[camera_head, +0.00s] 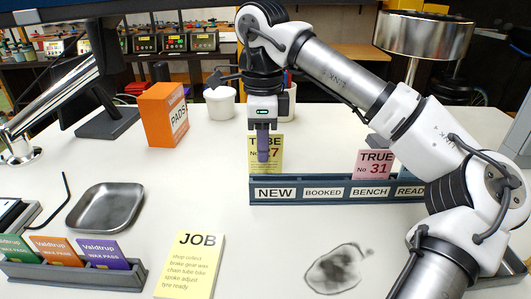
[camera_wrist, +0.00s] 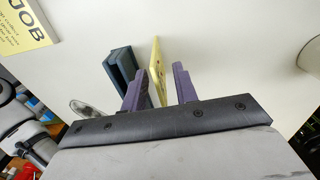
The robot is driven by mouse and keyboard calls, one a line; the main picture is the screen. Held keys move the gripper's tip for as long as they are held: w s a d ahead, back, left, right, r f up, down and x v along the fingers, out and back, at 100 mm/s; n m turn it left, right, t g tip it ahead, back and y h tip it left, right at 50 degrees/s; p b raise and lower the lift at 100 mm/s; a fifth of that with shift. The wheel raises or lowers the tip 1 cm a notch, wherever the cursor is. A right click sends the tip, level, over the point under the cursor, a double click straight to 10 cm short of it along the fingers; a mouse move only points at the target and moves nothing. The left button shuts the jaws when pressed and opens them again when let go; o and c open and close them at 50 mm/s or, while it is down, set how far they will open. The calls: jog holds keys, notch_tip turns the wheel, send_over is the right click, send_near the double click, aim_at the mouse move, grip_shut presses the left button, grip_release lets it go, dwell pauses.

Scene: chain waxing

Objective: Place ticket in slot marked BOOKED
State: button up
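A yellow ticket (camera_head: 277,157), partly covered and reading roughly "TUBE No 27", stands upright above the NEW end of the dark slotted rack (camera_head: 256,196). The rack's labels read NEW, BOOKED (camera_head: 323,191), BENCH and a partly hidden READ. No ticket shows above BOOKED. My gripper (camera_head: 263,158) points down at the yellow ticket, a purple finger in front of it. In the wrist view my gripper's (camera_wrist: 158,90) fingers are apart, with the ticket (camera_wrist: 157,70) edge-on between them and a gap on the right. The rack (camera_wrist: 119,68) is close left; whether the ticket is seated is unclear.
A pink ticket (camera_head: 373,163) reading "TRUE No 31" stands above BENCH. A yellow JOB note (camera_head: 190,265) lies in front. An orange box (camera_head: 164,114) and white cup (camera_head: 220,103) stand behind. A metal tray (camera_head: 105,207) and wax pass holder (camera_head: 72,275) are left. My arm covers the rack's right end.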

jog(key=shift+f, duration=0.3)
grip_shut()
jog(key=shift+r, duration=0.1)
